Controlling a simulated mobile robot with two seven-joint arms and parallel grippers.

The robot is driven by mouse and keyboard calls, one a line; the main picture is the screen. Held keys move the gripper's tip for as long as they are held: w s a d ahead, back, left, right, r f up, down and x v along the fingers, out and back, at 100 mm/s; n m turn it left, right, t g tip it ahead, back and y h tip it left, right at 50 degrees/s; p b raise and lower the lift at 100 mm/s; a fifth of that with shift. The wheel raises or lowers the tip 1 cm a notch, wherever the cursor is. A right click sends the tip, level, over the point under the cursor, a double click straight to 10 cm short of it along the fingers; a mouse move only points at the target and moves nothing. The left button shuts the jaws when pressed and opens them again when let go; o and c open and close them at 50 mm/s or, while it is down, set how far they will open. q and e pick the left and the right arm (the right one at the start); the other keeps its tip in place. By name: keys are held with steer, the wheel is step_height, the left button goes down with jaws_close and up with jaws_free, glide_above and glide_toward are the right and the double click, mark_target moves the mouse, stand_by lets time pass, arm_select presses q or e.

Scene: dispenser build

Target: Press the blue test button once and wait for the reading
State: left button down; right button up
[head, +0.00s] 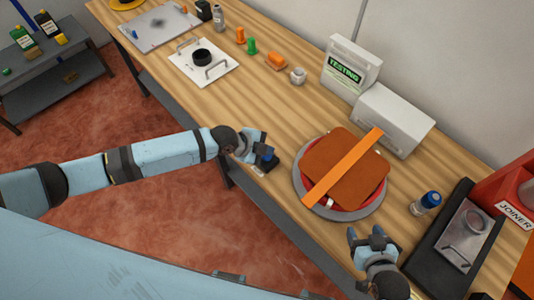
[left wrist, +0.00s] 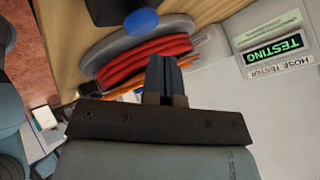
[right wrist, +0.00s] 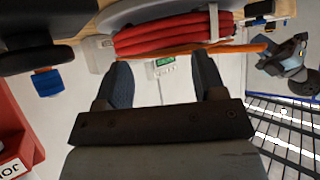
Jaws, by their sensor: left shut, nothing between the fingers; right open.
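The blue test button (head: 268,155) sits on a small black base at the table's front edge. It shows in the left wrist view (left wrist: 141,21), a little beyond my fingertips with a visible gap. My left gripper (head: 258,142) is shut and empty, right at the button in the head view; its closed fingers show in the left wrist view (left wrist: 163,72). The white hose tester (head: 350,68) stands against the wall, its green screen (left wrist: 272,52) reading "TESTING". My right gripper (head: 372,240) is open and empty near the front edge, with parted fingers in its wrist view (right wrist: 163,80).
A grey round stand (head: 375,212) holds a red hose coil (right wrist: 165,35) under a brown plate (head: 345,160) and an orange strip (head: 345,165), between my grippers. A blue-capped bottle (head: 426,203) and the red joiner (head: 510,190) stand right. Small parts line the back left.

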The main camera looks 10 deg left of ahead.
mark_target(267, 158)
arm_select(q)
steer(key=shift+r+p, duration=1.5)
steer(key=shift+r, duration=0.8)
steer(key=shift+s+d, duration=0.15)
steer(key=s+d+n+t+h, duration=0.1)
steer(key=s+d+n+t, duration=0.25)
steer(key=s+n, duration=0.35)
steer(key=s+a+f+n+t+y, duration=0.2)
steer(key=s+a+n+y, duration=0.3)
steer(key=s+a+n, duration=0.5)
steer(key=s+a, duration=0.1)
steer(key=a, duration=0.2)
steer(key=shift+s+a+n+t+y, duration=0.3)
steer(key=shift+a+n+t+y, duration=0.05)
steer(key=shift+a+n+y, duration=0.05)
